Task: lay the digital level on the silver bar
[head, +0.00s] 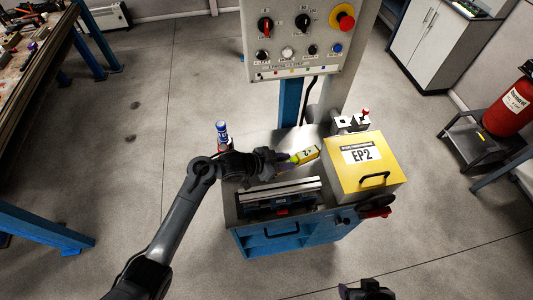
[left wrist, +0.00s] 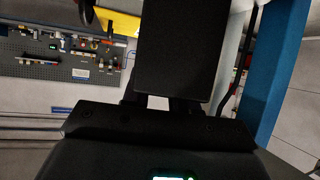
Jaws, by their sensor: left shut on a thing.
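The silver bar (head: 280,192) is a long pale strip on a dark and blue device at the cart's front left. The level is behind and to the right of the bar, apart from it. In the left wrist view, a dark block (left wrist: 180,50) fills the middle and hides what lies beyond. My right gripper (head: 368,291) is partly in view at the bottom edge; its jaws are unclear.
A control panel (head: 301,40) rises behind. Open floor surrounds the cart.

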